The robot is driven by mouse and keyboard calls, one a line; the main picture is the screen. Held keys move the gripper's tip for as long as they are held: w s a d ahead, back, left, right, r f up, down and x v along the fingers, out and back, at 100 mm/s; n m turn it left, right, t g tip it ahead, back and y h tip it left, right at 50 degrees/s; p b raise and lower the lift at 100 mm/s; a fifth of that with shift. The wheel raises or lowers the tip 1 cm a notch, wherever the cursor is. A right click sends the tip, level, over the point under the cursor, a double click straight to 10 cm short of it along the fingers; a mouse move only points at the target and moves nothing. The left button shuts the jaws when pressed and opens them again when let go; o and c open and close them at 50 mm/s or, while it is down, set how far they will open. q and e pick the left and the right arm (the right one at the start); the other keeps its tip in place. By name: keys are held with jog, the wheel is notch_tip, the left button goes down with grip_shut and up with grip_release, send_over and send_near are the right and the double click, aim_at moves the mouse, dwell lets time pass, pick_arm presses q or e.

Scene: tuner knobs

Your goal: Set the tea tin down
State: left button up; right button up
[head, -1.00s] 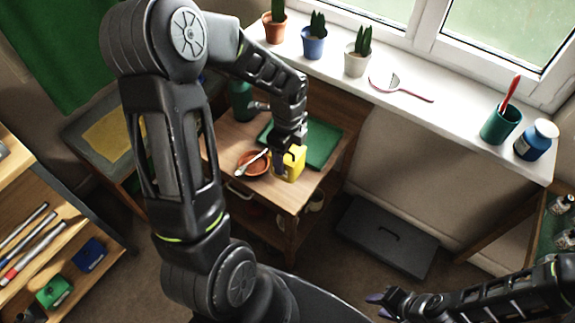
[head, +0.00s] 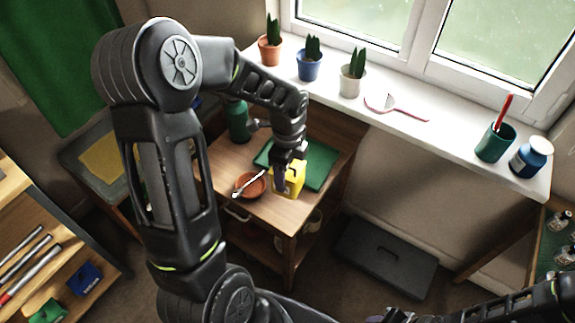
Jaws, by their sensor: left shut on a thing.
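The yellow tin (head: 291,180), which I take to be the tea tin, is on or just above the small wooden table (head: 262,212), near its front right edge. My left gripper (head: 286,172) comes down from above and is shut on the tin, hiding part of it. I cannot tell whether the tin's base touches the table. My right gripper (head: 388,317) shows only partly at the bottom edge, far from the tin, and its jaws are unclear.
A terracotta bowl (head: 250,186) with a pale utensil stands just left of the tin. A green mat (head: 318,164) lies behind it, and a green bottle (head: 238,122) stands at the back left. A windowsill (head: 435,140) holds pots. A dark box (head: 385,257) is on the floor.

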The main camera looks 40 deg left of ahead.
pick_arm(q)
jog(key=w+d+r+n, duration=0.8)
jog(key=d+n, duration=0.4)
jog(key=n, duration=0.4)
jog(key=shift+w+r, duration=0.25)
jog(key=shift+w, duration=0.65)
